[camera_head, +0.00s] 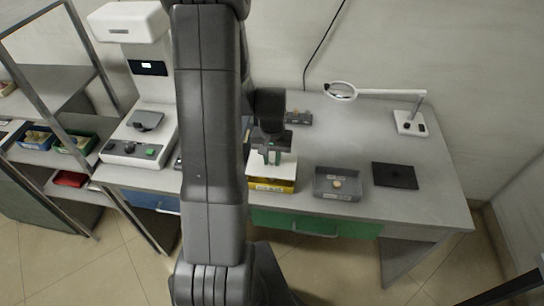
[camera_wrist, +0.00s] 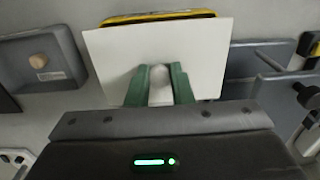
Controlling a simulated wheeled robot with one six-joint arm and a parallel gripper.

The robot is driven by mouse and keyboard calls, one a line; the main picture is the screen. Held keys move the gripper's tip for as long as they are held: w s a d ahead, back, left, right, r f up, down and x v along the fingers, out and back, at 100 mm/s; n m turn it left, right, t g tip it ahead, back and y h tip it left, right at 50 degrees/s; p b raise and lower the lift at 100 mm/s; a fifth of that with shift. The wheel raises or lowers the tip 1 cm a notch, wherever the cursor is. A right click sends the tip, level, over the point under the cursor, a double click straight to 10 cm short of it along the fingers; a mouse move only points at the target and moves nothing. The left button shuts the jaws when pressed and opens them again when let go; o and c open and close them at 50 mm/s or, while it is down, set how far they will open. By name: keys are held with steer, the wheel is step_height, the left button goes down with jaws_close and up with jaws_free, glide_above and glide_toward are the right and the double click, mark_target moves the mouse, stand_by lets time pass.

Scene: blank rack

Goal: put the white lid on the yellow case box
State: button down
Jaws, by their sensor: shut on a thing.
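The white lid (camera_head: 286,166) is a flat square plate with a small pale knob. My gripper (camera_head: 272,157) is shut on that knob, and the green fingers (camera_wrist: 160,84) close around it in the wrist view. The lid (camera_wrist: 108,55) lies directly over the yellow case box (camera_head: 270,186), which stands near the front edge of the table. A strip of the yellow box (camera_wrist: 160,17) shows past the lid's far edge in the wrist view. The lid hides the box's opening, and I cannot tell whether it touches the rim.
A grey box (camera_head: 325,190) with a round tan piece stands just right of the yellow box. Right of it lies a dark plate (camera_head: 394,176). A lamp (camera_head: 410,122) stands at the back right, a white machine (camera_head: 150,75) at the left.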

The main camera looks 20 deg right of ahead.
mark_target(272, 159)
steer(key=shift+f+b, duration=0.6)
steer(key=shift+f, duration=0.5)
steer(key=shift+f+b, duration=0.1)
steer(key=shift+b, duration=0.4)
stand_by(1.1)
steer(key=shift+f+b, duration=0.3)
steer(key=shift+f, duration=0.05)
steer(key=shift+f, duration=0.3)
steer(key=c, duration=1.2)
jaws_free()
step_height(272, 159, up, 14)
steer(key=shift+f+b, duration=0.1)
steer(key=shift+b, duration=0.35)
